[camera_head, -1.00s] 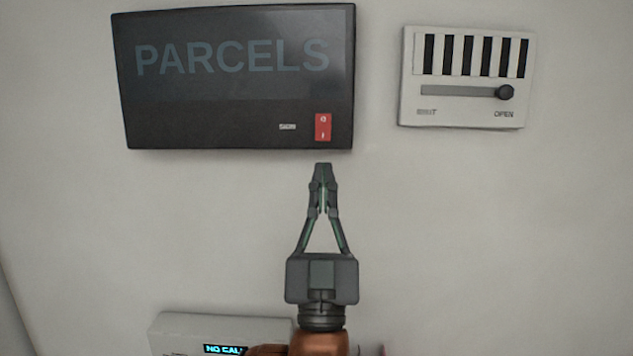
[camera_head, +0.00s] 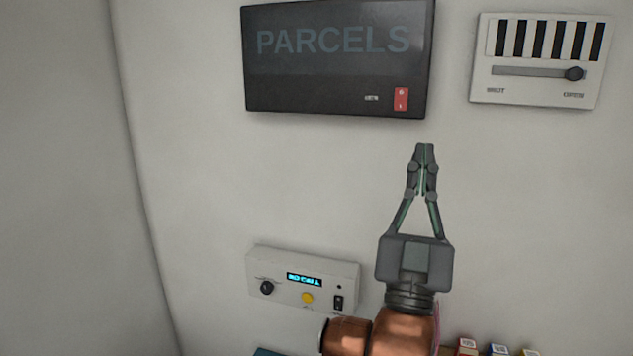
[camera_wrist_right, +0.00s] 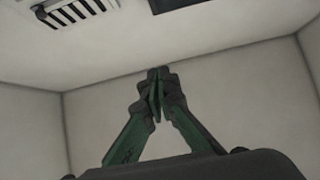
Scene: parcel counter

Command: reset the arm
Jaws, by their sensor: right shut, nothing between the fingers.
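My right gripper (camera_head: 424,152) is in the middle right of the head view, pointing up, with its fingertips together and nothing between them. It is in front of the wall, below the dark PARCELS sign (camera_head: 335,80) and its red switch (camera_head: 401,99). In the right wrist view the fingers (camera_wrist_right: 156,80) also meet at the tips. My left gripper is in neither view.
A white slider panel (camera_head: 540,92) is on the wall at the upper right, its knob (camera_head: 574,73) at the right end. A control box (camera_head: 325,275) with a lit display, dial, yellow button and black switch is at the lower middle. Small boxes (camera_head: 498,349) show at the bottom right.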

